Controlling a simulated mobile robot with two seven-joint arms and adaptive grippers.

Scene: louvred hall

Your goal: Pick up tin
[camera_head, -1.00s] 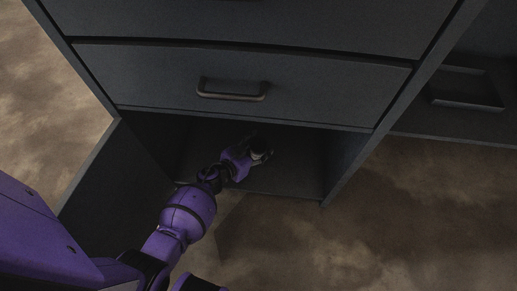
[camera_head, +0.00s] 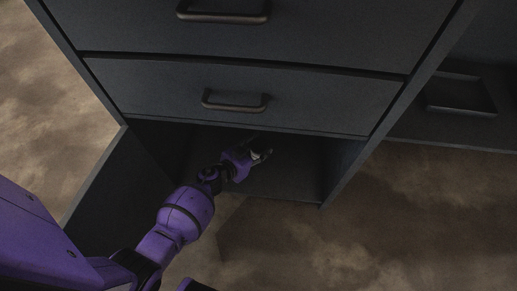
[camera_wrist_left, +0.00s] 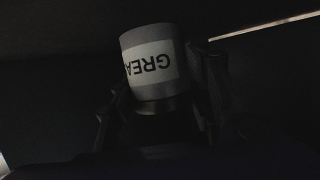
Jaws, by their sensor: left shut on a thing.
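The tin (camera_wrist_left: 150,64) is a pale cylinder with a white label that reads "GREA" upside down, the rest of the word being out of sight. It shows large in the left wrist view, between the dark fingers of my left gripper (camera_wrist_left: 155,100). In the head view my left gripper (camera_head: 260,154) is inside the open lower compartment of the dark cabinet, shut on the tin, of which only a small pale part shows. I cannot tell whether the tin touches the compartment floor. My right gripper is not in view.
The cabinet (camera_head: 240,90) has drawers with handles above the compartment. Its open door (camera_head: 115,185) stands at the left, beside my arm. The cabinet's side panel (camera_head: 345,165) bounds the right. A dark tray (camera_head: 460,95) lies further right. The brown floor in front is clear.

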